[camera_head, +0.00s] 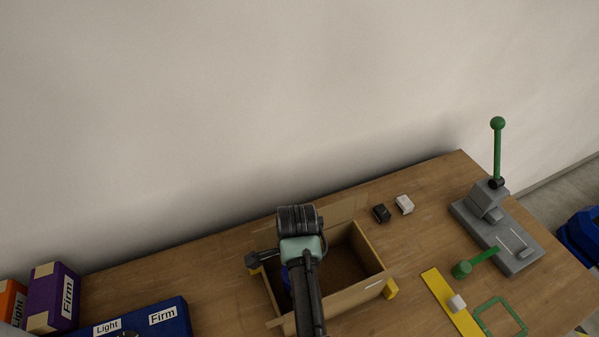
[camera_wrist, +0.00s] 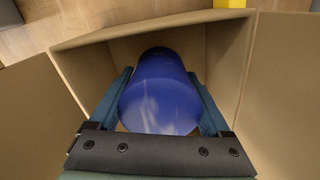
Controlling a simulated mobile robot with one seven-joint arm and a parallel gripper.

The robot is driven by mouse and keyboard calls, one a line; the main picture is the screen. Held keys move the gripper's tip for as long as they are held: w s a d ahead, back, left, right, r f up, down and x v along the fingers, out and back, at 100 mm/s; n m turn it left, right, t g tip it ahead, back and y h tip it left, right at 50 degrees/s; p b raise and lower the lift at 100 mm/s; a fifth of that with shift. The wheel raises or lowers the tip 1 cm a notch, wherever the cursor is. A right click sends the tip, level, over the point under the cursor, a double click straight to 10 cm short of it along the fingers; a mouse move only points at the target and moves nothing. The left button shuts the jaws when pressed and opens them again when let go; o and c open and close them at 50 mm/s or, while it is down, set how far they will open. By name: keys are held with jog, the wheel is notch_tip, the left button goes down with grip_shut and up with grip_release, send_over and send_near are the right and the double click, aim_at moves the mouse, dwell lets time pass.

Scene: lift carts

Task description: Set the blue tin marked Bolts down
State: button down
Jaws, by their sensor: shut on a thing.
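A blue tin (camera_wrist: 158,95) is between the two fingers of my gripper (camera_wrist: 160,100) in the wrist view. The fingers are shut on its sides. The tin is over or inside an open cardboard box (camera_wrist: 225,70); I cannot tell whether it touches the box floor. No marking can be read on the tin. In the head view my arm covers the left part of the same box (camera_head: 375,288), and only a sliver of the blue tin (camera_head: 286,280) shows beside the arm.
A grey press (camera_head: 490,215) with a green lever stands right.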

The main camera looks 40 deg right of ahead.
jog(key=shift+f, duration=1.75)
grip_release()
jog(key=shift+f, duration=0.15)
notch_tip(320, 180, up, 12)
jog(key=shift+r, duration=0.2)
